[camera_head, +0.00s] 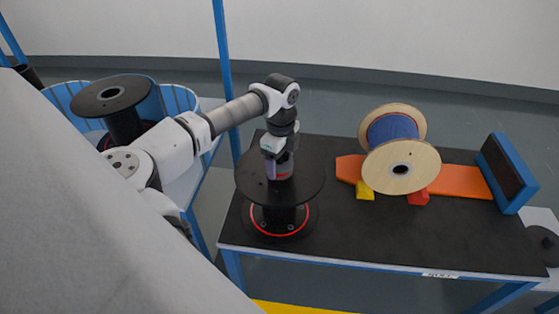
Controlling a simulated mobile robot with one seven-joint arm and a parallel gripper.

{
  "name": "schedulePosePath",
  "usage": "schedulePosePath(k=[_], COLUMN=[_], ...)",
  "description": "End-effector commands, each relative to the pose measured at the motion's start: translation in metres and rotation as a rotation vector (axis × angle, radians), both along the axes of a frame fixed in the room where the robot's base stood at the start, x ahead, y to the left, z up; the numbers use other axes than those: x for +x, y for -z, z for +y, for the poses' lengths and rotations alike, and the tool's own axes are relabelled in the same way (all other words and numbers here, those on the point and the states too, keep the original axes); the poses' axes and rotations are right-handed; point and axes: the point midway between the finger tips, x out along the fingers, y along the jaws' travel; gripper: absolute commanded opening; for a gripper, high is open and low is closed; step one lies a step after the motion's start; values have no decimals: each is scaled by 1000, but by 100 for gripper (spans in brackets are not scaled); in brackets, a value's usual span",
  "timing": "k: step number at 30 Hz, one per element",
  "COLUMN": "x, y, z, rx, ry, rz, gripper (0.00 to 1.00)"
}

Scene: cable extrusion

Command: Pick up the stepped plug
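My arm reaches over from the left, and my gripper (280,168) points down over the middle of a large black spool (252,183). The spool stands upright on the dark table top and has a red ring near its base. I cannot clearly make out a stepped plug. A small grey and reddish shape shows at the gripper's lower end, over the spool's centre, but I cannot tell whether it is the plug or part of the gripper. The fingers are too small and covered to show whether they are open or shut.
A wooden reel with blue cable (392,127) rests on an orange board (455,181) between yellow (365,190) and red (418,197) blocks. A blue-framed dark panel (507,173) stands at the table's right end. Another black spool (112,97) stands at left. The table's front strip (400,240) is clear.

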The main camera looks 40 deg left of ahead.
Motion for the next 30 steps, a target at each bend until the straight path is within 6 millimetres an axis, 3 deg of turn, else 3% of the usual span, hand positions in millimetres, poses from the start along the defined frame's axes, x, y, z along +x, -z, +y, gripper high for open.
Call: schedulePosePath(k=[1,6,8,19,23,30], x=[0,0,0,0,0,0], y=[0,0,-1,-12,-31,-92], z=[0,0,0,1,1,1], rx=[0,0,0,2,3,5], ry=[0,0,0,-1,-1,-1], rz=[0,0,-1,-2,-2,-2], gripper=[63,42,38,38,38,38])
